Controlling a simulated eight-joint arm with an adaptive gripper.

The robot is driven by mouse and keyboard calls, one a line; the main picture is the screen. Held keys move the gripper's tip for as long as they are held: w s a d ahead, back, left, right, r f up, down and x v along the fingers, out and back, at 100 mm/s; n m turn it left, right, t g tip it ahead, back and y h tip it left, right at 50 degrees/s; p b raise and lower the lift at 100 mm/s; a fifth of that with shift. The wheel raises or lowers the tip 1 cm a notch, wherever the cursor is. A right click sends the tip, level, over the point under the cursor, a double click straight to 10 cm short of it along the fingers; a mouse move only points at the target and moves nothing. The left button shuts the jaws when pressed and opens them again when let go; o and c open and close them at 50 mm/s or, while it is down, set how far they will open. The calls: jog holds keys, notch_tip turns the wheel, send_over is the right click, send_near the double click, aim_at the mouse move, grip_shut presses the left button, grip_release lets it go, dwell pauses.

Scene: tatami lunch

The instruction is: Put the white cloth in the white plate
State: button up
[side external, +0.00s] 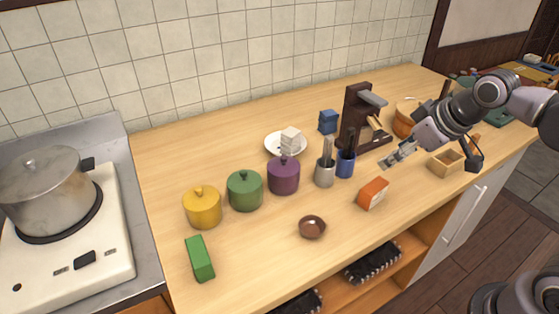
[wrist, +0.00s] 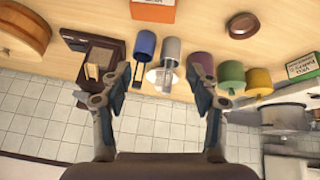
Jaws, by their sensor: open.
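A white block-like folded cloth (side external: 290,139) appears to rest on the white plate (side external: 271,145), near the tiled wall behind the purple pot. In the wrist view the plate (wrist: 153,76) shows partly behind the grey utensil holder, and I cannot make out the cloth clearly there. My gripper (side external: 387,164) is open and empty, above the right part of the counter, well to the right of the plate. The wrist view shows its two fingers apart (wrist: 158,71), with nothing between them.
Purple (side external: 284,178), green (side external: 245,193) and yellow (side external: 202,209) pots stand left. An orange box (side external: 373,193) lies in front.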

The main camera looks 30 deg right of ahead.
jog(key=s+f+m, duration=0.2)
jog(key=s+f, duration=0.2)
jog(key=shift+d+t, duration=0.15)
jog(key=shift+t, duration=0.25)
